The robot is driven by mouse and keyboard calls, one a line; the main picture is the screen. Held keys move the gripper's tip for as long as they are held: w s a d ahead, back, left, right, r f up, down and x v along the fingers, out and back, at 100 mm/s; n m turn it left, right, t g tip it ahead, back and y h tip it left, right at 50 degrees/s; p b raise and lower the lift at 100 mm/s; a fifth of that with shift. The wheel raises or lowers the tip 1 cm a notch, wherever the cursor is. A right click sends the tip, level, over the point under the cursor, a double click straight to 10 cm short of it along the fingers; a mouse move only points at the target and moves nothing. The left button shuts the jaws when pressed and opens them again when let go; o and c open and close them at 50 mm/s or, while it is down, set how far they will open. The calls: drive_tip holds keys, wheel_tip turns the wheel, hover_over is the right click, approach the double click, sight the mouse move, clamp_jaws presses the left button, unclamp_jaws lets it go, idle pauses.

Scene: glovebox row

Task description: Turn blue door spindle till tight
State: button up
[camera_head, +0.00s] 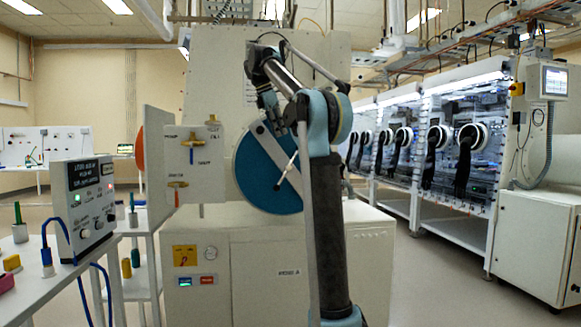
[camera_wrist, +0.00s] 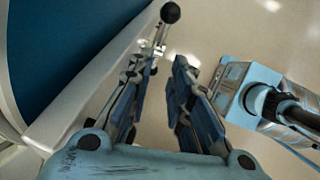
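The blue round door (camera_head: 262,178) is on the front of the large white cabinet, with a pale bar (camera_head: 270,143) slanting across it. The spindle's thin handle (camera_head: 287,171) stands in front of the bar and ends in a dark knob. In the wrist view the blue door (camera_wrist: 65,50) fills the upper left, and the black ball knob (camera_wrist: 170,12) lies just beyond my fingertips. My gripper (camera_wrist: 165,62) has its fingers apart, with no object clearly between them. In the head view my gripper (camera_head: 268,105) is near the door's upper part; my arm hides the door's right side.
A white panel with brass valves (camera_head: 178,184) stands left of the door. A bench at left holds a control box (camera_head: 85,205) with blue cables. Gloveboxes (camera_head: 460,150) line the right. Open floor (camera_head: 435,270) shows between the cabinet and the gloveboxes.

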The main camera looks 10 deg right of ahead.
sight(291, 162)
drive_tip(key=x, duration=1.5)
clamp_jaws()
